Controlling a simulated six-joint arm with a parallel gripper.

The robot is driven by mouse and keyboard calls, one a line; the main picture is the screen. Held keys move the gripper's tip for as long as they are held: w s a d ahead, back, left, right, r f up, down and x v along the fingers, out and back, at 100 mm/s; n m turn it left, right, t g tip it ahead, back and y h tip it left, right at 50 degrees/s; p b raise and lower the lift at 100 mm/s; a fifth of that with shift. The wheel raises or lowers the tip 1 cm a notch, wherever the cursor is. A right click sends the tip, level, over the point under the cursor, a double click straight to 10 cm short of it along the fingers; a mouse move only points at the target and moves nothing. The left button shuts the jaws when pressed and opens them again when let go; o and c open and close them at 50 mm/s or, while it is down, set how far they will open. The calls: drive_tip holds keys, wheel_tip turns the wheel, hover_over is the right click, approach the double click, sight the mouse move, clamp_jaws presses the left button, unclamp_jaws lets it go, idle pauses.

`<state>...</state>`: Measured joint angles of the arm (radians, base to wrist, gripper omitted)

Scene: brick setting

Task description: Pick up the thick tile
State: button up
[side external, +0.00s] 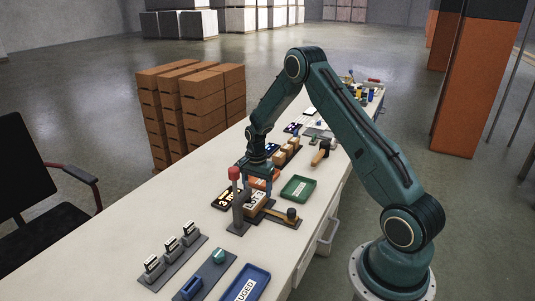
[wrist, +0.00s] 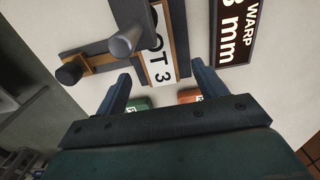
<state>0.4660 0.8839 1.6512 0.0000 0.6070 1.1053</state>
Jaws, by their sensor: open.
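My gripper (side external: 257,176) points down over the middle of the table. Its two fingers are spread apart in the wrist view (wrist: 160,75), with nothing held between them. A tan block with a "LOT 3" label (side external: 256,201) is just below and in front of my gripper. The label also shows in the wrist view (wrist: 160,62), ahead of the fingertips and partly covered by a grey post. An orange tile-like piece (side external: 264,183) is near the fingers and shows at the wrist view's lower middle (wrist: 190,96), mostly hidden. I cannot tell which piece is the thick tile.
A grey stand with a red-topped post (side external: 234,174) stands close to the gripper's left. A black "WARP 3 mm" sign (wrist: 236,30) lies beside the block. A green tray (side external: 298,188) is to the right. A blue tray (side external: 245,285) and several label holders (side external: 172,262) occupy the near end.

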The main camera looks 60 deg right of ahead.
sight(257, 197)
drive_tip(key=shift+f, duration=1.6)
drive_tip(key=c, duration=1.1)
drive_tip(key=shift+r, duration=0.2)
drive_tip(key=shift+c, duration=0.2)
drive_tip(key=shift+r, duration=0.55)
drive_tip(key=s, duration=0.4)
drive_tip(key=shift+f, duration=0.1)
wheel_tip(257, 197, up, 14)
drive_tip(key=shift+f, duration=0.1)
